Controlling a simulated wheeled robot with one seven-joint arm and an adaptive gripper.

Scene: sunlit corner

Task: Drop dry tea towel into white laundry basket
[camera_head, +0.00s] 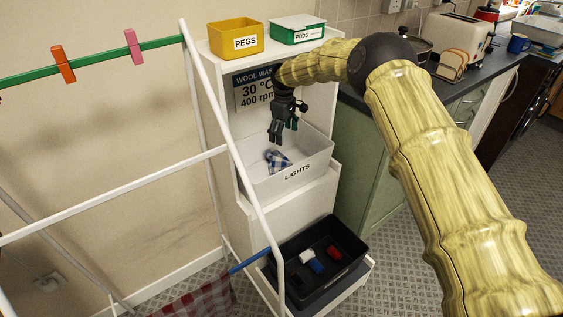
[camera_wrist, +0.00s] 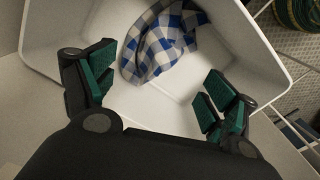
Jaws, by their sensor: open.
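A blue-and-white checked tea towel (camera_head: 277,160) lies crumpled inside the white basket (camera_head: 262,188) labelled "LIGHTS". In the wrist view the towel (camera_wrist: 160,45) rests in the basket (camera_wrist: 262,50), against its floor and far wall. My gripper (camera_head: 281,137) points down over the basket. In the wrist view my gripper (camera_wrist: 155,100) has its green-padded fingers spread wide, with nothing between them. The towel lies beyond the fingertips, apart from them.
A black bin (camera_head: 340,272) with several small coloured items stands below. A yellow pegs box (camera_head: 222,48) and a green-and-white pods box (camera_head: 283,37) sit on top of the shelf. A white drying rack (camera_head: 100,205) with a red checked cloth (camera_head: 205,299) stands at left.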

